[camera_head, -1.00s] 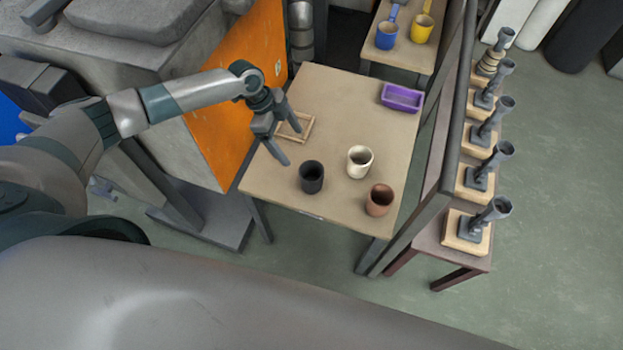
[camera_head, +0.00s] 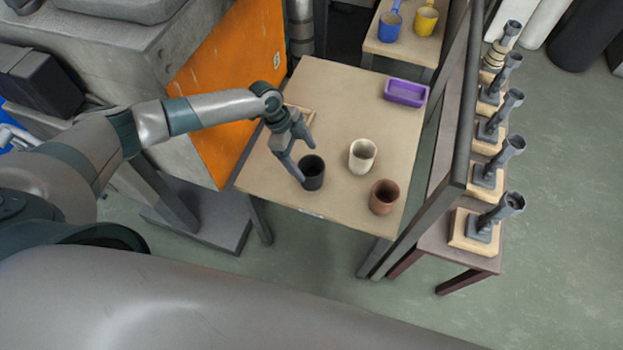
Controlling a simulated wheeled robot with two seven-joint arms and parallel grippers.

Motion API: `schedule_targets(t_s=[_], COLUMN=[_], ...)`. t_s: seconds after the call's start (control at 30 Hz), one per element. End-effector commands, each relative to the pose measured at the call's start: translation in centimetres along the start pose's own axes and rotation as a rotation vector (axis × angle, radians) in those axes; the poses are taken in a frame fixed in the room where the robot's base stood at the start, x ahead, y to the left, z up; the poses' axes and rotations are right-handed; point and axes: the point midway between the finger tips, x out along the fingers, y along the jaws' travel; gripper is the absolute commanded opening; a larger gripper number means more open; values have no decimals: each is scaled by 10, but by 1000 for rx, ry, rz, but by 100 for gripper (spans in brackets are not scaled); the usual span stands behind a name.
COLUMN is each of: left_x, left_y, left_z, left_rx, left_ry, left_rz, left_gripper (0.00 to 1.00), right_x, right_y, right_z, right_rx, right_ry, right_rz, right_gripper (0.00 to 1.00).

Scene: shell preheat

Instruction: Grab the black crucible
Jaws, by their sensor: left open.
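The black crucible (camera_head: 313,175) stands upright near the front of the wooden table, left of the other two cups. My left gripper (camera_head: 306,163) is open above and just behind the crucible's left side. One finger overlaps the crucible's left rim in the picture, and the other finger is further back to the right. I cannot tell whether a finger touches it. Nothing is between the fingers that I can make out. My right gripper does not show.
A white crucible (camera_head: 362,156) and a brown crucible (camera_head: 384,197) stand close to the right on the table (camera_head: 345,100). A purple tray (camera_head: 405,92) lies at the back right. A wooden frame (camera_head: 299,114) lies behind my gripper. An orange panel (camera_head: 236,88) rises at left.

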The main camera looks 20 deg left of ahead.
Motion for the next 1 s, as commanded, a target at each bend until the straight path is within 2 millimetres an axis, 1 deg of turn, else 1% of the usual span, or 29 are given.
schedule_targets(t_s=[0.03,0.1,0.57,0.67,0.9,1.0], left_x=[7,11,15,23,54,62], left_y=[0,-1,0,1,3,2], left_z=[1,0,0,1,2,1], left_rx=[0,0,0,0,0,-1], left_ry=[0,1,0,0,0,0], left_rz=[-1,-1,-1,0,0,-1], left_gripper=[83,83,83,83,83,83], right_x=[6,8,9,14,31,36], right_y=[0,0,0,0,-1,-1], right_z=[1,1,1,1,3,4], right_rx=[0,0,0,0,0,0], right_ry=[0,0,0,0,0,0], right_rz=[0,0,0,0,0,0], right_gripper=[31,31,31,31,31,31])
